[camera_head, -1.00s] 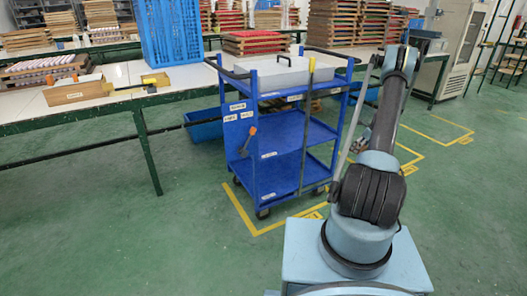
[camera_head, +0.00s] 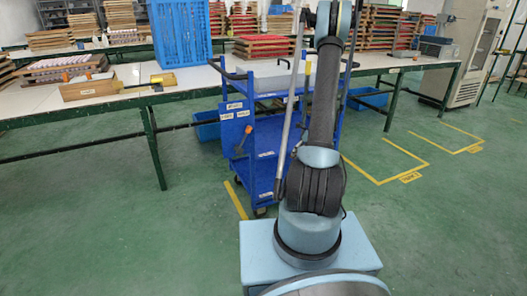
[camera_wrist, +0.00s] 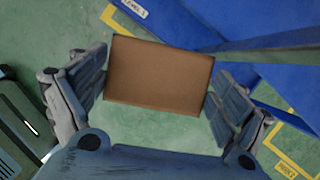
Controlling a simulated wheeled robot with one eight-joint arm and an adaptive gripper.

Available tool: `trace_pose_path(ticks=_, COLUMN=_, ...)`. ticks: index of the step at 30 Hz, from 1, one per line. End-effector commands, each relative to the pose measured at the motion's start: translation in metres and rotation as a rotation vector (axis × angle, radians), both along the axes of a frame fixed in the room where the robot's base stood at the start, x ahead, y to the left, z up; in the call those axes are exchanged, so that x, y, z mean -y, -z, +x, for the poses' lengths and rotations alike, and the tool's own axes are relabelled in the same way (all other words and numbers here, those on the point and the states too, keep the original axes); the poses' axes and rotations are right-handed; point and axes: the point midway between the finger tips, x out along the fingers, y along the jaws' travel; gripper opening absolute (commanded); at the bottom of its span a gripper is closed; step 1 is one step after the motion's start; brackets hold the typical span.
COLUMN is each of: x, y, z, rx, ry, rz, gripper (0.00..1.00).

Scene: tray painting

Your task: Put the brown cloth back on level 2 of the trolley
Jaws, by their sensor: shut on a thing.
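The brown cloth (camera_wrist: 158,75) is a flat, rectangular block in the wrist view. My gripper (camera_wrist: 155,85) is shut on it, with one finger against each short side. The blue trolley (camera_head: 236,125) stands ahead in the head view, partly hidden behind my arm. Its top carries a grey tray (camera_head: 265,83), and lower blue shelves (camera_head: 262,140) show beneath. In the wrist view, the blue trolley (camera_wrist: 215,20) is at the upper right, with a "LEVEL 1" label. My gripper and the cloth are not seen in the head view.
A long work table (camera_head: 60,108) with a blue crate (camera_head: 182,35) and a wooden box (camera_head: 88,86) runs behind and left of the trolley. A blue bin (camera_head: 207,125) is under it. Yellow floor markings surround the trolley. The green floor at left is free.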

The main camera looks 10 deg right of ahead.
Motion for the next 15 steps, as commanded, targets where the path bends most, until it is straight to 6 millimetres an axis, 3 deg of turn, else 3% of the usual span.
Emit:
trace_pose_path(ticks=3, x=-0.017, y=0.0, z=-0.004, rx=0.002, ry=0.021, rz=-0.001, gripper=0.65)
trace_pose_path(ticks=8, x=-0.028, y=0.0, z=-0.001, rx=0.002, ry=0.036, rz=0.001, gripper=0.65)
trace_pose_path(ticks=15, x=-0.058, y=0.0, z=0.034, rx=0.002, ry=0.036, rz=0.002, gripper=0.65)
